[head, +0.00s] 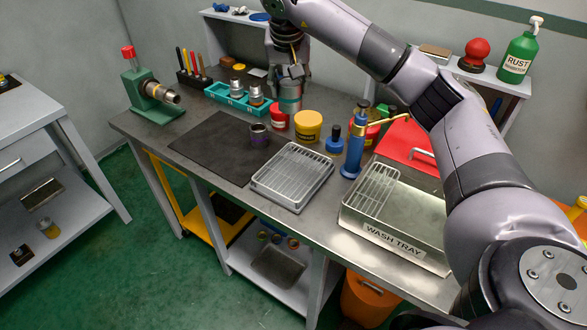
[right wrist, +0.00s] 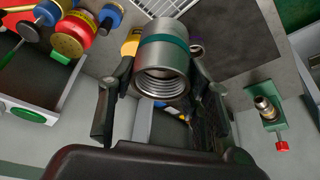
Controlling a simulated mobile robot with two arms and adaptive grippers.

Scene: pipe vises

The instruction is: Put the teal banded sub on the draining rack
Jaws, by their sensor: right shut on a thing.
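The teal banded sub (head: 290,100) is a grey metal threaded collar with a teal ring. It hangs in my right gripper (head: 290,84), above the back part of the bench. In the right wrist view the sub (right wrist: 163,55) sits between the two fingers, its threaded open end facing the camera. The draining rack (head: 292,176), a silver tray with a wire grid, lies at the bench's front middle, in front of the held sub. Its grid is empty. A corner of the rack (right wrist: 184,8) shows at the top of the right wrist view. My left gripper is out of view.
A purple banded sub (head: 259,135) stands on the dark mat (head: 210,146). A yellow tub (head: 308,126), a blue bottle (head: 334,139) and a blue pump (head: 356,145) stand behind the rack. The wash tray (head: 410,243) is right of it. A teal holder (head: 224,98) carries more subs.

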